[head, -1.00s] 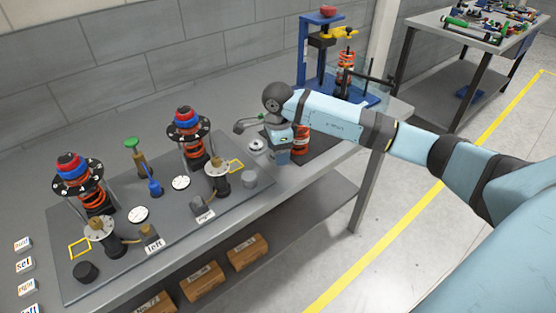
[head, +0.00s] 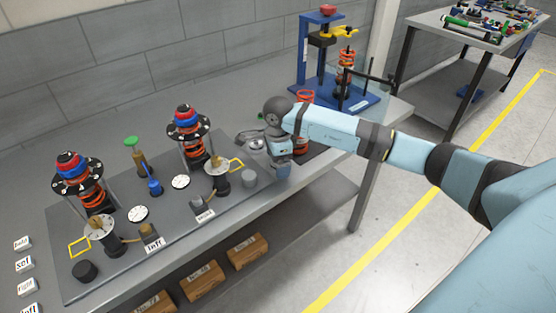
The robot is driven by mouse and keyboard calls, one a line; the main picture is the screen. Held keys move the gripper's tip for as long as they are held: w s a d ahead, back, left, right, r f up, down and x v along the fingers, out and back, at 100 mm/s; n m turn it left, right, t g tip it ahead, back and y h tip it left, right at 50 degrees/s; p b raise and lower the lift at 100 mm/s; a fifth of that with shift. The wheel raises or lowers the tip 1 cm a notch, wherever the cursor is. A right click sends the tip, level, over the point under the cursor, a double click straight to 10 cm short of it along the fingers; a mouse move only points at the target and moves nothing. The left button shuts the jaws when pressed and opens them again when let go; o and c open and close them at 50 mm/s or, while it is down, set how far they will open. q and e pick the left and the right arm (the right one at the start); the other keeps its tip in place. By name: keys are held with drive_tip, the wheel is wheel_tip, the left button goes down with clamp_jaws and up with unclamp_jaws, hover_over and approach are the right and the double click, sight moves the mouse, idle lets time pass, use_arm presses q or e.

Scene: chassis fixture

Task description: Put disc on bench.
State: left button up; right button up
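Pale hub discs stand on the left corner (head: 100,229) and right corner (head: 217,168) of the fixture. The grey bench (head: 120,130) carries everything. My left gripper is out of view.
Two strut assemblies with orange springs (head: 92,196) stand on the fixture. A blue spring press (head: 308,62) and a loose orange spring (head: 305,97) are at the bench's right end. Labelled tiles (head: 24,264) lie at the left. Boxes (head: 203,280) sit below.

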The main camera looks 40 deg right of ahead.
wheel_tip(320, 180, up, 12)
drive_tip(key=shift+r, duration=0.15)
idle(0.3)
idle(0.5)
